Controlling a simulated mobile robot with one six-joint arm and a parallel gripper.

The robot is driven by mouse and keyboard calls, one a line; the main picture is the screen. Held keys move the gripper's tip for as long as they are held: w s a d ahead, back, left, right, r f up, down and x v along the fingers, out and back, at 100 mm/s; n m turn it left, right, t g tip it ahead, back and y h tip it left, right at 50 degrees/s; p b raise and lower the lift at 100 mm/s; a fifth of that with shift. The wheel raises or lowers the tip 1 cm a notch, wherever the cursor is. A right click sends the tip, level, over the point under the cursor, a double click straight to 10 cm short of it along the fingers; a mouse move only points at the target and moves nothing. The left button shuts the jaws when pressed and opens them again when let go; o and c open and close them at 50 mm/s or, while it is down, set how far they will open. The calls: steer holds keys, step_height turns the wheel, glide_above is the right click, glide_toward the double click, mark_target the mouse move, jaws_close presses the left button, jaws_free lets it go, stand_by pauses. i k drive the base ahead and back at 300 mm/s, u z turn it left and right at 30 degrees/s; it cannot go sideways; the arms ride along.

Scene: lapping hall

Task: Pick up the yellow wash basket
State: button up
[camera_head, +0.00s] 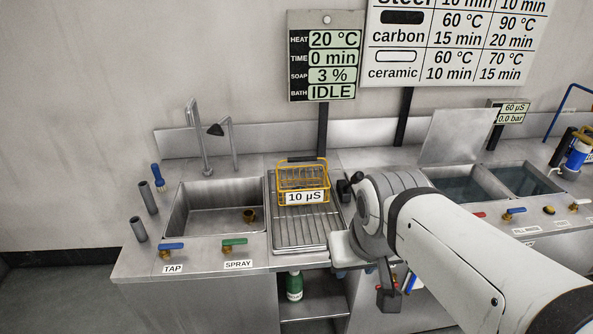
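The yellow wash basket (304,177) is a wire basket with a dark grip on its top handle. It stands upright on the ribbed metal drainboard (301,236), towards its back. A white label reading 10 µS shows across its front. My arm comes in from the lower right and ends just right of the drainboard. Small dark parts at the arm's far end, right of the basket, seem to belong to my gripper (350,185). They appear apart from the basket. The fingers cannot be made out, so their opening is not clear.
Left of the drainboard is a sink (214,209) with a small brass-coloured item inside and tall faucets (200,138) behind. TAP (171,246) and SPRAY (234,242) valves sit at the front edge. Liquid-filled tanks (466,184) with a raised lid (459,136) lie right. The display (328,56) reads IDLE.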

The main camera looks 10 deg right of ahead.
mark_target(298, 198)
steer(key=u, duration=0.05)
steer(key=i, duration=1)
steer(key=z, duration=0.05)
